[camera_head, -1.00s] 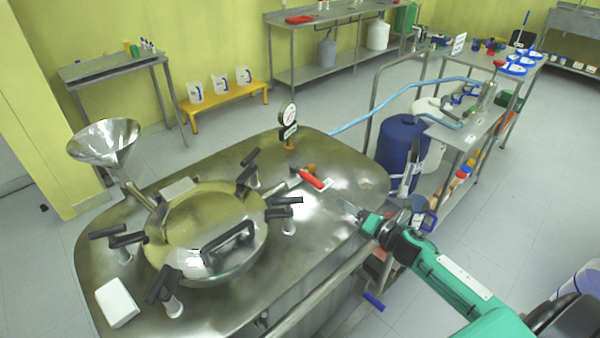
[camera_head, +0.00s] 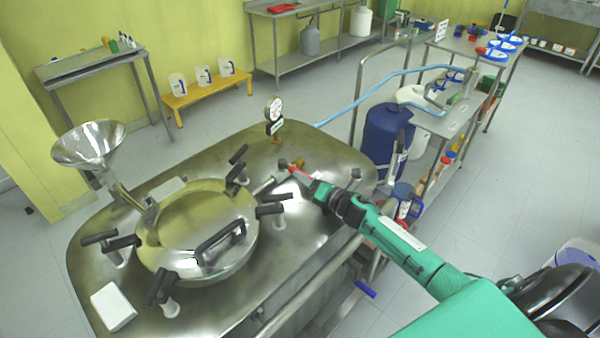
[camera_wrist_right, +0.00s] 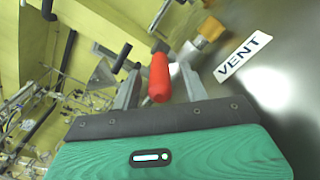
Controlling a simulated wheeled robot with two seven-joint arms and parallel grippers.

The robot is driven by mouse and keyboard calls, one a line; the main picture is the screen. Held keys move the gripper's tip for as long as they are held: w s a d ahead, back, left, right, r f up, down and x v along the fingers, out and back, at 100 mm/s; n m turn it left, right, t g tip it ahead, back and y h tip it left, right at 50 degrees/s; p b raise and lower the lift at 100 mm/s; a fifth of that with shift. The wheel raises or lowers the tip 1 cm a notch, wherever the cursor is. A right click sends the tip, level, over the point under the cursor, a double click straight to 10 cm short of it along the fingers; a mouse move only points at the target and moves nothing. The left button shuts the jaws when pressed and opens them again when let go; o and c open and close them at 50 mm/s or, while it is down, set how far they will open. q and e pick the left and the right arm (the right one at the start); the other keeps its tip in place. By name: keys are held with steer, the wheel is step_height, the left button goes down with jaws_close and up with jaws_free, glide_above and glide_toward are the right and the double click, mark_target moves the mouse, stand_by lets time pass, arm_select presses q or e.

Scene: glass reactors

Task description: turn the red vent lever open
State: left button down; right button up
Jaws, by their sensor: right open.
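The red vent lever (camera_head: 301,175) sits on the steel reactor lid (camera_head: 310,150), to the right of the round hatch. My right gripper (camera_head: 304,178) is at the lever, reaching in from the right. In the right wrist view the red lever handle (camera_wrist_right: 159,77) stands between the two grey fingers of my open right gripper (camera_wrist_right: 160,88), with a visible gap on the finger sides. A white VENT label (camera_wrist_right: 243,55) lies to the right of the lever in that view. My left gripper is not in view.
Black-handled clamps ring the round hatch (camera_head: 197,230), close to the lever. A pressure gauge (camera_head: 274,112) stands behind the lever. A steel funnel (camera_head: 88,145) rises at the left. A white block (camera_head: 113,306) lies at the lid's front left. A blue drum (camera_head: 386,143) stands beyond the lid.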

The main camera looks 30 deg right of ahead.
steer(key=shift+x, duration=1.3)
jaws_close()
